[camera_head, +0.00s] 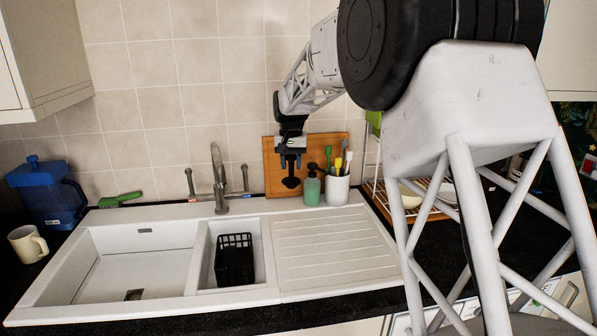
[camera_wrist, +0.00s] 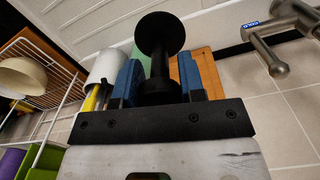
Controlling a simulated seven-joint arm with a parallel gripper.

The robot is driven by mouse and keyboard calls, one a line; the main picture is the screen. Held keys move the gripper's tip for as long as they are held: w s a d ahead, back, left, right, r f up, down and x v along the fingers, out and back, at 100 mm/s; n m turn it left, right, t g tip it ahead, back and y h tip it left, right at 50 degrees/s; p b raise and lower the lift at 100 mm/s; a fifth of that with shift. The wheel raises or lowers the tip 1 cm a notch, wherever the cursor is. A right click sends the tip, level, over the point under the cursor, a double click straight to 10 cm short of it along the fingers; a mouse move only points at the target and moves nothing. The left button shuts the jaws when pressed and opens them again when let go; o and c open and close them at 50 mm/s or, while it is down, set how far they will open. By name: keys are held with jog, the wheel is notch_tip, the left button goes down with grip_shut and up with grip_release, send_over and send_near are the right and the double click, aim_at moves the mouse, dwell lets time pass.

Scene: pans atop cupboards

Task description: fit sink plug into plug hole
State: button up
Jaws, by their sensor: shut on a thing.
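My gripper (camera_head: 290,158) is shut on the black sink plug (camera_head: 291,182), which hangs below it above the back of the drainboard. In the wrist view the plug (camera_wrist: 160,34) shows its round disc end outward, its narrow stem between my blue fingers (camera_wrist: 160,72). The white sink (camera_head: 55,285) has a large left basin with a dark plug hole (camera_head: 134,295) at its front. The plug is well to the right of this hole and apart from the sink. The small middle basin's floor is partly hidden.
A black basket (camera_head: 235,260) stands in the middle basin. The tap (camera_head: 219,178) rises behind it. A green soap bottle (camera_head: 312,189) and a white cup of brushes (camera_head: 337,188) stand close right of the plug. A wooden board (camera_head: 335,150) leans behind. The ribbed drainboard (camera_head: 325,250) is clear.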

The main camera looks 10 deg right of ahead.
jog(key=s+a+r+m, duration=0.2)
jog(key=a+r, duration=0.4)
jog(key=r, duration=0.1)
jog(key=s+a+r+m, duration=0.2)
jog(key=s+a+r, duration=0.1)
jog(key=a+r, duration=0.4)
jog(key=s+a+r, duration=0.2)
jog(key=a, duration=0.6)
jog(key=s+a+r, duration=0.2)
jog(key=s+a, duration=0.1)
jog(key=a, duration=0.4)
jog(key=a+f+m, duration=0.2)
jog(key=a+f, duration=0.6)
jog(key=f, duration=0.5)
jog(key=s+a+f+m, duration=0.1)
jog(key=a+f, duration=0.8)
jog(key=f, duration=0.4)
jog(key=s+a+f+m, duration=0.1)
jog(key=a+f+m, duration=0.1)
jog(key=a+f, duration=0.6)
notch_tip(320, 180, down, 5)
jog(key=shift+s+a+f+m, duration=0.15)
jog(key=shift+s+a+m, duration=0.05)
jog(key=shift+s+m, duration=0.1)
jog(key=shift+f, duration=0.2)
